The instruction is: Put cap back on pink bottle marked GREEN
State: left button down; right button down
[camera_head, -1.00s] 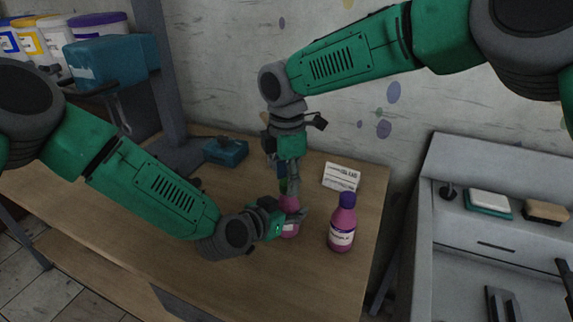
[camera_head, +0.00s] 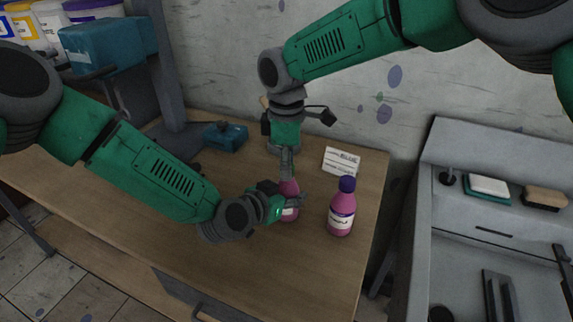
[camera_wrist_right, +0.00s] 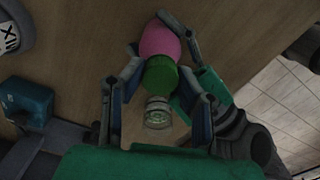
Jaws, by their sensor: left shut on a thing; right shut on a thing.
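A pink bottle (camera_head: 289,190) stands on the table, and my left gripper (camera_head: 288,207) is shut on it low down. In the right wrist view the same bottle (camera_wrist_right: 160,40) shows beyond a green cap (camera_wrist_right: 160,76). My right gripper (camera_head: 287,172) points straight down above the bottle. Its fingers (camera_wrist_right: 158,78) are shut around the green cap, which sits in line with the bottle's top and appears to touch it. I cannot tell whether it is seated. In the head view the fingers hide the cap.
A second pink bottle (camera_head: 341,210) with a purple cap stands close to the right. A teal block (camera_head: 225,137) lies at the back left. A grey sink unit (camera_head: 480,230) is beyond the table's right edge. The front table is clear.

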jog(key=m, duration=0.5)
pick_arm(q)
jog(key=shift+s, duration=0.1)
pick_arm(e)
jog(key=m, duration=0.6)
jog(key=shift+a, duration=0.1)
jog(key=c, duration=1.2)
grip_release()
jog(key=shift+r, duration=2.25)
